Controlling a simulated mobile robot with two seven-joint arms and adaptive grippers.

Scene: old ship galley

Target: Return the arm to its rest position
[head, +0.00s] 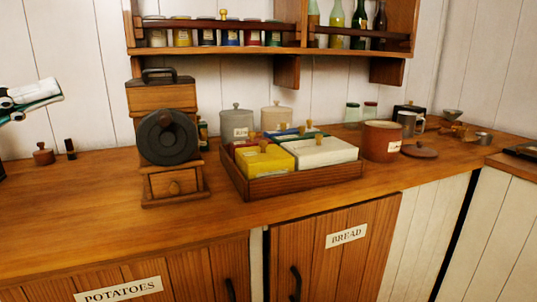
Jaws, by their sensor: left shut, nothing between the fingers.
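My left gripper (36,97) shows at the left edge, in white, dark and teal parts. It is shut and holds nothing. It is in the air above the left end of the wooden counter (75,215), apart from everything on it. The rest of the left arm is cut off by the picture edge. My right gripper is not in view.
Below the gripper stand a small brown lidded pot (43,155) and a small dark bottle (70,149). A wooden grinder (165,95), a tray (300,188) of colored boxes and a brown crock (382,142) stand farther right. A shelf (215,51) hangs above. The counter's front left is clear.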

